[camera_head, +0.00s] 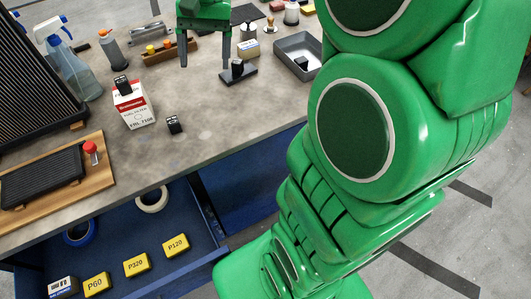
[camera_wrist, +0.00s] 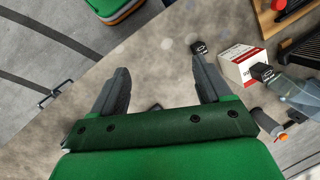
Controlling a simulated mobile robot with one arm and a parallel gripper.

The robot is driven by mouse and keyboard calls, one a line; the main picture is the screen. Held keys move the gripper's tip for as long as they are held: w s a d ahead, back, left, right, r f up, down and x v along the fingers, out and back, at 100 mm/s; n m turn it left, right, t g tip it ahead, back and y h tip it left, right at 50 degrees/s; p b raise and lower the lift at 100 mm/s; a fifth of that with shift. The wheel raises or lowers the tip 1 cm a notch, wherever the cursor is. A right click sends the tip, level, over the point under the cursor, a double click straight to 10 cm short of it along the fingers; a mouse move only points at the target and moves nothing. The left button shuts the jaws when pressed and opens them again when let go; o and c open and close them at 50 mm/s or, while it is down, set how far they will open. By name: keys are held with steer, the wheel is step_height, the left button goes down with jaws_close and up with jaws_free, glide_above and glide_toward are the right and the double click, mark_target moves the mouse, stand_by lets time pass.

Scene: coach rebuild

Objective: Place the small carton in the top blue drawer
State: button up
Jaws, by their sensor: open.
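A small red and white carton (camera_head: 133,108) stands upright on the grey workbench, with a small black block (camera_head: 122,86) on top. The carton also shows in the wrist view (camera_wrist: 236,70), to the right of my fingers. The top blue drawer (camera_head: 208,249) is pulled open below the bench's front edge. My gripper (camera_head: 205,58) is open and empty above the back of the bench, right of and beyond the carton. Its spread fingers show in the wrist view (camera_wrist: 160,65) with bare bench between their tips.
The drawer holds yellow boxes (camera_head: 136,265), a white tape roll (camera_head: 151,200), a blue roll (camera_head: 80,233) and a small white box (camera_head: 62,287). A black block (camera_head: 174,125) lies near the carton. A spray bottle (camera_head: 70,68) and grey tray (camera_head: 297,55) flank the bench.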

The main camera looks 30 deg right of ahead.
steer(key=s+f+n+h, duration=0.1)
steer(key=s+f+n, duration=0.1)
steer(key=s, duration=1)
steer(key=shift+s+a+f+n, duration=0.25)
steer(key=shift+a+f+n, duration=0.05)
steer(key=shift+a+f, duration=0.15)
steer(key=s+f, duration=0.1)
steer(key=s, duration=0.2)
steer(key=s+d+f+n+h, duration=0.1)
steer(key=s+f, duration=0.1)
steer(key=s, duration=0.2)
steer(key=s+d+f+n, duration=0.1)
steer(key=s, duration=0.3)
steer(key=shift+s+f+h, duration=0.15)
steer(key=shift+f+h, duration=0.15)
steer(key=shift+a, duration=0.1)
steer(key=shift+r, duration=0.1)
